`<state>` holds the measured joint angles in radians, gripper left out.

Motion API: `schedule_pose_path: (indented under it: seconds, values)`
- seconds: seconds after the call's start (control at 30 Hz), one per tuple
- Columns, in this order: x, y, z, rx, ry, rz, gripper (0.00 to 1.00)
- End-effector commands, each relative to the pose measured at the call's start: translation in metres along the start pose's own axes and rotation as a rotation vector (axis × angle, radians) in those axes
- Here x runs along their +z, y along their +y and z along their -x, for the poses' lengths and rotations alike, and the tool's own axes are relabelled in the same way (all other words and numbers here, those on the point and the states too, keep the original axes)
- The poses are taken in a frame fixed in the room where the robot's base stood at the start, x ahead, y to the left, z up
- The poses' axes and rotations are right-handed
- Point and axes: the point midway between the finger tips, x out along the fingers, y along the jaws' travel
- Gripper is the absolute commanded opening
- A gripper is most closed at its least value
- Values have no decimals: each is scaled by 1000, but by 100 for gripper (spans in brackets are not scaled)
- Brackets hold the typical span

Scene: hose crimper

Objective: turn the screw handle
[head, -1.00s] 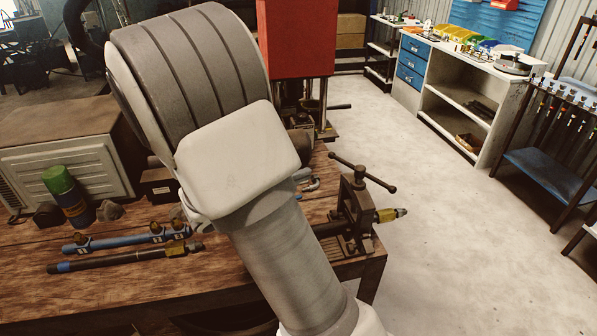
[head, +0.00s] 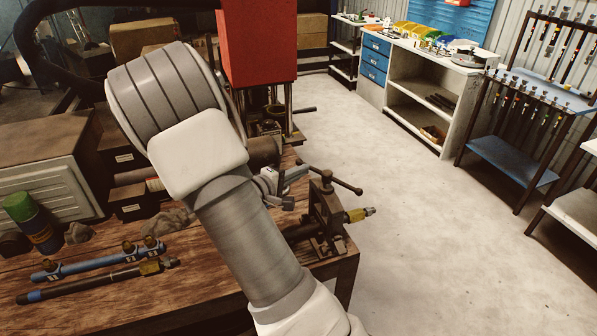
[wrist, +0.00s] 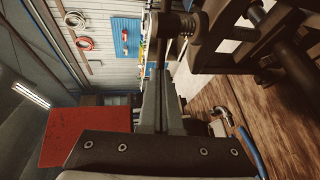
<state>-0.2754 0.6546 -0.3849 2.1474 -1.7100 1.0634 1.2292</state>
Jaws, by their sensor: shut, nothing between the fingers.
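The screw handle (head: 343,181) is a dark bar with round ends, lying across the top of the dark clamp (head: 327,215) at the bench's right corner. My gripper (head: 298,172) is partly hidden behind my arm, with its tip close to the left end of the handle. In the wrist view my gripper's fingers (wrist: 159,55) are together and empty. A dark round end of the handle (wrist: 180,25) shows just beyond the fingertips; I cannot tell whether they touch.
A blue hose (head: 95,262) and a black hose (head: 85,284) lie on the bench's left, near a green-capped can (head: 33,222). The floor (head: 430,240) right of the bench is clear.

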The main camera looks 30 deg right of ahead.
Motion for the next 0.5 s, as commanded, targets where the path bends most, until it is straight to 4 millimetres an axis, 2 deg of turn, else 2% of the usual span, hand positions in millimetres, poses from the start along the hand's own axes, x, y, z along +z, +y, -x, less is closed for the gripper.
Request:
schedule_pose_path:
  seconds: [0.17, 0.5]
  values:
    - [-2, -2, -2, 4, -28, -8, 0]
    - [-8, 0, -17, 5, -232, -50, 0]
